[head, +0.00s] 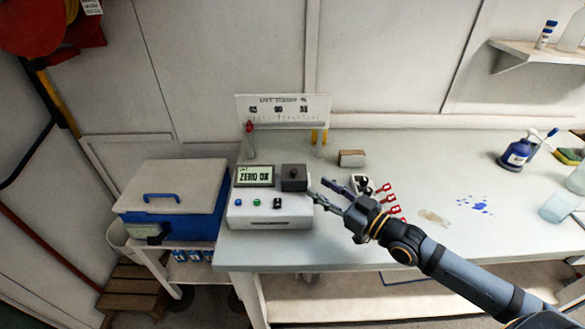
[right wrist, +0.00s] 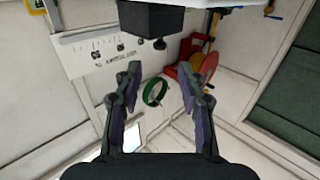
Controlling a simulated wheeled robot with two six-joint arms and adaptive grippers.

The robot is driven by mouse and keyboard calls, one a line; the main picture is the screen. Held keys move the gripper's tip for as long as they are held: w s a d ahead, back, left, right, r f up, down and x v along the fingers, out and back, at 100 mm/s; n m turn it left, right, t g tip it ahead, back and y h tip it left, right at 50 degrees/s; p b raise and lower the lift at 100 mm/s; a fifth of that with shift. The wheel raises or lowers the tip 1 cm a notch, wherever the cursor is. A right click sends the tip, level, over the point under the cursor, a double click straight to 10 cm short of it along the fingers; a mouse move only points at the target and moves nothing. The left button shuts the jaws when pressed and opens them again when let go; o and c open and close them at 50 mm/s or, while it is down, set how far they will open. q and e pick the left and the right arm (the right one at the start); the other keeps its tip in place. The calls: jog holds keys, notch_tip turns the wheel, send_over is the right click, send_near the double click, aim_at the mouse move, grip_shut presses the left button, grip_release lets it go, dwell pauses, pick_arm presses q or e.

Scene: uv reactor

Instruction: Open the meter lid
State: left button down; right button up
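The meter (head: 270,208) is a white box with a display reading "ZERO OK", standing near the left end of the bench. Its dark grey lid (head: 294,172) sits at the right of the display and looks closed, with a small knob on it. My right gripper (head: 318,189) is just right of the lid, fingers pointing left. In the right wrist view its fingers are spread with nothing between them, and the dark lid block (right wrist: 150,19) shows at the top edge, apart from the fingertips. My left gripper is not in view.
A blue cooler (head: 172,200) with a pale top stands left of the meter. A white rack panel (head: 283,106) stands behind. Red-handled items (head: 384,189) and a small box (head: 352,158) lie on the bench (head: 440,160). A blue bottle (head: 517,153) stands farther right.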

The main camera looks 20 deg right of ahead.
aim_at(297, 173)
jog(key=w+b, duration=0.1)
jog(key=w+a+b, duration=0.1)
jog(key=b, duration=0.1)
jog(key=w+f+b, duration=0.1)
jog(key=shift+w+a+b, duration=0.2)
jog(key=shift+a+b, duration=0.1)
jog(key=shift+b, duration=0.1)
jog(key=shift+w+a+b, duration=0.35)
jog(key=shift+w+b, duration=0.3)
jog(key=shift+b, duration=0.05)
jog(key=shift+w+a+r, duration=0.2)
jog(key=shift+w+a, duration=0.05)
jog(key=shift+w, duration=0.2)
jog(key=shift+w+a+r, duration=0.2)
jog(key=shift+w+a, duration=0.05)
jog(key=shift+w, duration=0.15)
jog(key=x, duration=0.2)
jog(key=shift+w+a, duration=0.15)
jog(key=shift+w, duration=0.1)
jog(key=shift+w+a, duration=0.25)
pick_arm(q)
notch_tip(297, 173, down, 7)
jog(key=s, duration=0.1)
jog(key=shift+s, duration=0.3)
pick_arm(e)
jog(key=shift+c, duration=0.2)
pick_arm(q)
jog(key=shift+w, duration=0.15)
pick_arm(e)
grip_shut()
